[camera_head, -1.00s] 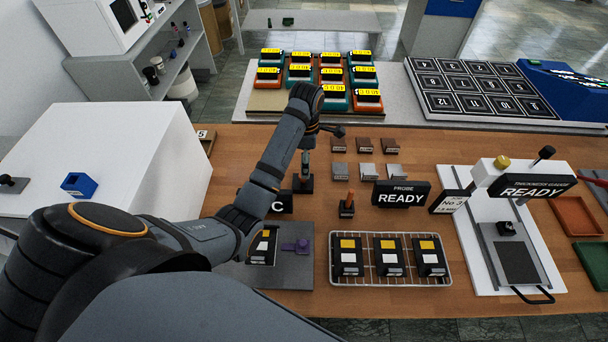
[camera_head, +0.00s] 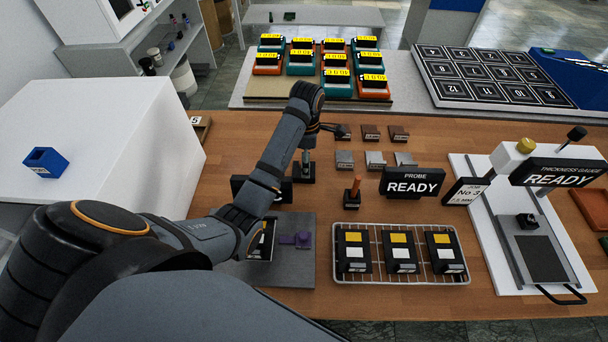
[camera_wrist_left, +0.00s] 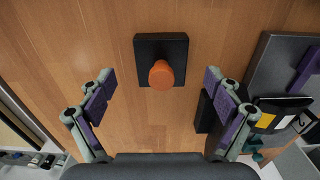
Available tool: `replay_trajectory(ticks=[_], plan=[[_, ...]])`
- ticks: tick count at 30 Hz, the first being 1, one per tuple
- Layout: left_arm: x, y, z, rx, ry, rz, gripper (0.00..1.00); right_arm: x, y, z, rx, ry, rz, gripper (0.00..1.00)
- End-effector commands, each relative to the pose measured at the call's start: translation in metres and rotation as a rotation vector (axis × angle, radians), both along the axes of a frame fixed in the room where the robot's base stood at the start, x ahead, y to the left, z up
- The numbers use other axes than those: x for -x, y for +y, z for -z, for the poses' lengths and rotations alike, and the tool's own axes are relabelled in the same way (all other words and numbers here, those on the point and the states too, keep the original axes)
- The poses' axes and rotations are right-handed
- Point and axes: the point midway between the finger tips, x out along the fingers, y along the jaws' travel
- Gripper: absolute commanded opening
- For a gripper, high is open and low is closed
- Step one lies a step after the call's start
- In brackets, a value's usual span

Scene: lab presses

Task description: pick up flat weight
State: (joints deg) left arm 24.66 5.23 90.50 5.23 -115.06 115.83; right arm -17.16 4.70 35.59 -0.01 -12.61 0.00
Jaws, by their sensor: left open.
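In the left wrist view a flat black square block with an orange knob (camera_wrist_left: 160,72) lies on the wood bench, centred between my fingers. It best fits the flat weight, though no label shows. In the head view its black base (camera_head: 304,174) sits beneath my gripper, beside a black sign; the arm partly hides it. My left gripper (camera_wrist_left: 160,85) is open above it, with purple pads spread either side and empty. My right gripper does not show.
A grey plate (camera_head: 297,272) with a purple part (camera_head: 300,239) and a wire tray (camera_head: 372,279) of black blocks are nearer. Small brown and grey blocks (camera_head: 374,160) lie to the right. A thickness gauge (camera_head: 486,238) stands farther right.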

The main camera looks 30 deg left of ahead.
Motion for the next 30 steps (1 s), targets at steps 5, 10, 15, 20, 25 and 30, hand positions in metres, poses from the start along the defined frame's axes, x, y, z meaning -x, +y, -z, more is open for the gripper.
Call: replay_trajectory(ticks=[5,10,15,20,25,30], plan=[[0.004,0.006,0.031,0.0,0.005,0.0,0.91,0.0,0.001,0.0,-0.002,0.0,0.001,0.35],[0.003,0.006,0.045,0.0,0.002,0.0,0.91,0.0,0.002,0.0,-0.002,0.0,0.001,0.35],[0.003,0.006,0.046,0.0,0.001,0.0,0.91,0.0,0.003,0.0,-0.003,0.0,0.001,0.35],[0.003,0.006,0.046,0.001,0.002,0.0,0.7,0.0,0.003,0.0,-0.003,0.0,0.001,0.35],[0.003,0.006,0.046,0.001,0.002,0.0,0.47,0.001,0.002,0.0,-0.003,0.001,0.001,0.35],[0.003,0.006,0.046,0.001,0.002,0.0,0.24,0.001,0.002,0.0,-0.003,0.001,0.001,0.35]])
